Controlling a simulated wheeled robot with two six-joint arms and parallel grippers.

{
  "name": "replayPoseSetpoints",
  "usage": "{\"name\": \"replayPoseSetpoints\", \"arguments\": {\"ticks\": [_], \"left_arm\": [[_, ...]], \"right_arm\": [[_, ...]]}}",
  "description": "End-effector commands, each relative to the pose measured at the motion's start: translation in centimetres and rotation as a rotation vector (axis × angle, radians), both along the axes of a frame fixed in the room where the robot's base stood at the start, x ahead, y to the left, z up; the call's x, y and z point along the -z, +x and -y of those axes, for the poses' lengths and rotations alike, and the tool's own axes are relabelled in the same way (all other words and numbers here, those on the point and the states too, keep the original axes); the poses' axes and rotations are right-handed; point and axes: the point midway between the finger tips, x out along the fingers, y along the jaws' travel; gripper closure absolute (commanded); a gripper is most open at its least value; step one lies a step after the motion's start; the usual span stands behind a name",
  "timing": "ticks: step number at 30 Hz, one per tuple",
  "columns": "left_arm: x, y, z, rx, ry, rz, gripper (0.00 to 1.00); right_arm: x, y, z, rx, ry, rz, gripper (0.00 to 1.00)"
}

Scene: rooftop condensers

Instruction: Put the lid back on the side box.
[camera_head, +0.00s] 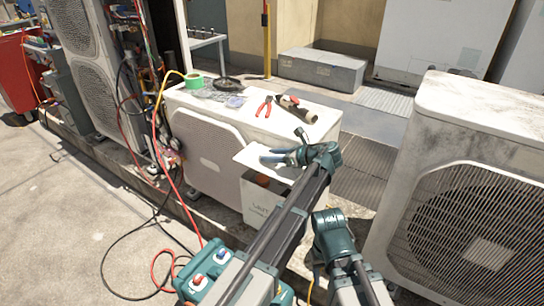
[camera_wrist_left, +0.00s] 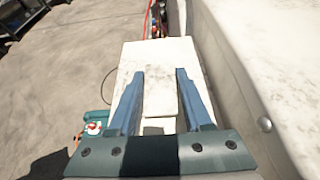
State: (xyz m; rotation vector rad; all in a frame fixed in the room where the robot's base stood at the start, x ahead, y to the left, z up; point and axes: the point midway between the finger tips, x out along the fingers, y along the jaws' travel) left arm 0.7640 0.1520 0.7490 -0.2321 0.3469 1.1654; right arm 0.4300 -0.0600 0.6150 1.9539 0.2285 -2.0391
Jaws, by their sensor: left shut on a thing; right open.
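The lid (camera_head: 246,157) is a flat white plate. My left gripper (camera_head: 278,158) is shut on it and holds it above the side box (camera_head: 258,204). In the left wrist view, the lid (camera_wrist_left: 145,58) lies beneath the two blue fingers of my left gripper (camera_wrist_left: 166,90), with a pale raised block between them. The side box is white with dark lettering and stands against the front of the middle condenser. Its top is partly open below the lid, with something orange inside. My left arm hides its right part. My right arm shows at lower right, but I cannot make out its fingers.
The middle condenser (camera_head: 205,150) carries red pliers (camera_head: 264,106), a dark-and-beige tool (camera_head: 298,110) and green tape (camera_head: 194,82). A weathered condenser (camera_head: 470,190) stands close on the right. Hoses and cables hang and lie at left. Open concrete floor (camera_head: 60,230) is at lower left.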

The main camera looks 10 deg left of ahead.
Motion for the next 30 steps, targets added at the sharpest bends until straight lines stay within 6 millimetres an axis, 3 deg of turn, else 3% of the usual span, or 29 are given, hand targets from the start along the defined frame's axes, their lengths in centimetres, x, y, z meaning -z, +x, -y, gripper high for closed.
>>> {"name": "replayPoseSetpoints", "arguments": {"ticks": [18, 30], "left_arm": [[6.6, 0.0, 0.0, 0.0, 0.001, 0.0, 1.0], [7.2, 0.0, 0.0, 0.0, 0.001, 0.0, 1.0]], "right_arm": [[6.6, 0.1, 0.2, -0.005, -0.009, 0.004, 0.5], [7.2, 0.1, 0.2, -0.006, -0.01, 0.004, 0.5]]}}
